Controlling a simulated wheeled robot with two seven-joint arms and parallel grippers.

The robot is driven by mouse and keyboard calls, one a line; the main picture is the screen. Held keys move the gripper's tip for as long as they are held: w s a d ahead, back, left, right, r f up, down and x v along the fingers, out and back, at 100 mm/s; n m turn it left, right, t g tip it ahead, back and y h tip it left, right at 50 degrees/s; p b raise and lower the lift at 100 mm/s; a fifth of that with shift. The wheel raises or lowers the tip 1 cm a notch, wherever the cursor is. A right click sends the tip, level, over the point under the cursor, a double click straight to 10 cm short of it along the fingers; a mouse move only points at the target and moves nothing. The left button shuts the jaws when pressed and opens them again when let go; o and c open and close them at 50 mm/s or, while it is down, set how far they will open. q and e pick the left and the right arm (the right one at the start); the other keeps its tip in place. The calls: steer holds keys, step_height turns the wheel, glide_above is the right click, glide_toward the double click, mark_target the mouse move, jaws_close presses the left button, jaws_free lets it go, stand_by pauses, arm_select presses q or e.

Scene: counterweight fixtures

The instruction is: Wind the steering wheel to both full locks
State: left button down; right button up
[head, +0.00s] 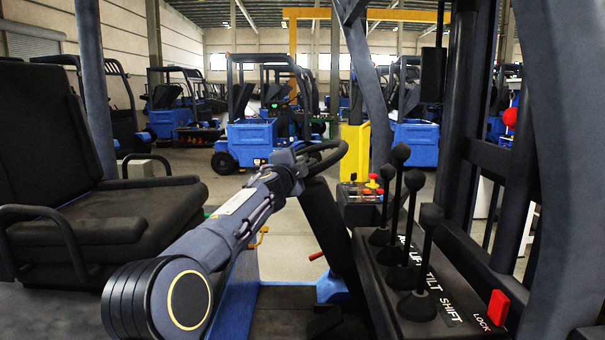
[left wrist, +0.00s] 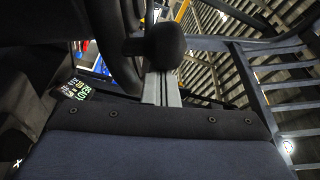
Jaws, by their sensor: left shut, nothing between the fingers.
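The black steering wheel (head: 342,152) sits on its dark column (head: 330,235) in the middle of the head view, its rim seen nearly edge-on. My left arm comes in from the lower left, and my left gripper (head: 298,162) is at the wheel's near left side. In the left wrist view the grey fingers (left wrist: 162,90) are shut with nothing between them. A round black knob (left wrist: 166,45) shows just beyond the fingertips, beside a dark curved bar. I cannot tell whether the fingers touch the knob or rim. My right gripper is not in view.
Several black-knobbed levers (head: 429,255) stand on a console right of the column, with a red lock switch (head: 498,307). A black seat (head: 85,200) is at left. A dark mast post (head: 565,150) stands close at right. Blue forklifts (head: 250,140) are parked beyond.

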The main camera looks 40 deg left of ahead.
arm_select(q)
steer(key=s+a+f+m+t+h+p, duration=0.2)
steer(key=s+a+f+m+h+p, duration=0.1)
steer(key=a, duration=0.6)
steer(key=shift+s+f+m+t+h, duration=0.4)
steer(key=shift+s+f+m+h, duration=0.25)
steer(key=shift+h, duration=0.65)
steer(key=shift+r, duration=0.1)
